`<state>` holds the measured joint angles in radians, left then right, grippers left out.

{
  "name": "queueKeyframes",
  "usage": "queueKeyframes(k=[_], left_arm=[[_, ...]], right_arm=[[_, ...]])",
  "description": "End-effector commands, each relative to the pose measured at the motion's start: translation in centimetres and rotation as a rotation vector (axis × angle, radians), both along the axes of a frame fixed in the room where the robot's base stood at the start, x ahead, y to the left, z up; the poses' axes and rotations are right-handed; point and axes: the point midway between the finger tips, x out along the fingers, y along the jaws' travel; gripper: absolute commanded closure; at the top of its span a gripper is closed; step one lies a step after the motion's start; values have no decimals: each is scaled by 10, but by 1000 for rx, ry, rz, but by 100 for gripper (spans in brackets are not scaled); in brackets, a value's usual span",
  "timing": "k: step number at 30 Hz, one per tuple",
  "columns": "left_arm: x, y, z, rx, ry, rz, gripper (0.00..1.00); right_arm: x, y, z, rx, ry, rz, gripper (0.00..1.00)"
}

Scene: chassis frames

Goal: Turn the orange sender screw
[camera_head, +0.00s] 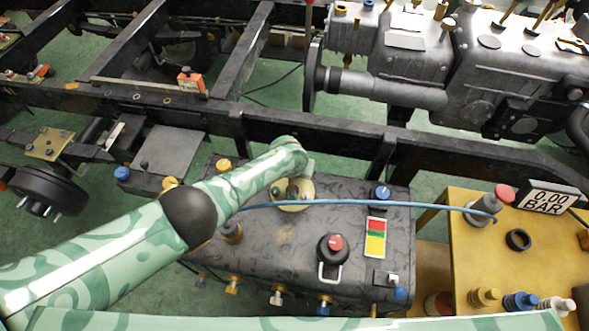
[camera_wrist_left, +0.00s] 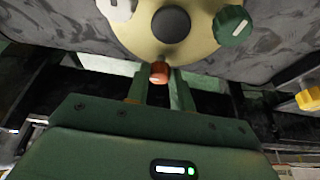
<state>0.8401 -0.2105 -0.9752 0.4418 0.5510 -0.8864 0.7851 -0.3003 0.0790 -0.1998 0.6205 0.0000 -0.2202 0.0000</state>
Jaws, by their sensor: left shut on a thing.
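The orange sender screw (camera_wrist_left: 159,73) sits at the near edge of a round pale-yellow sender plate (camera_wrist_left: 187,54) in the left wrist view. My left gripper (camera_wrist_left: 160,82) is shut on it, one finger on each side. A dark round boss (camera_wrist_left: 171,24) is at the plate's middle, and a green knob (camera_wrist_left: 233,25) with a white mark is at its right. A whitish part (camera_wrist_left: 116,8) is at its left. In the head view the plate (camera_head: 304,190) lies on top of the dark tank, partly behind my left arm; the orange screw and the fingers are hidden there. My right gripper is not in view.
The dark tank (camera_head: 270,256) carries a red-topped black cap (camera_head: 333,246), a blue knob (camera_head: 381,194) and a warning label (camera_head: 376,238). A blue hose (camera_head: 400,204) crosses above it. A yellow bench (camera_head: 470,255) with a 0.00 BAR display (camera_head: 548,200) stands at right. A chassis rail (camera_head: 330,141) runs behind.

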Motion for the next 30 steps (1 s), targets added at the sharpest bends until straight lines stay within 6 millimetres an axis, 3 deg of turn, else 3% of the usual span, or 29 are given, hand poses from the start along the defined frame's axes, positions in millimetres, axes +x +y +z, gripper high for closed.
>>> queueKeyframes(k=[16, 17, 18, 30], left_arm=[[0, -1, 0, -2, -1, 24, 100], [0, -1, 0, -2, -1, 24, 69], [0, -1, 0, -2, -1, 24, 58], [-1, 0, 8, -1, -2, 25, 55]], right_arm=[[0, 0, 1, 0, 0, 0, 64], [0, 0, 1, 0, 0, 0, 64], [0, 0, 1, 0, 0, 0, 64], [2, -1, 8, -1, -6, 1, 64]])
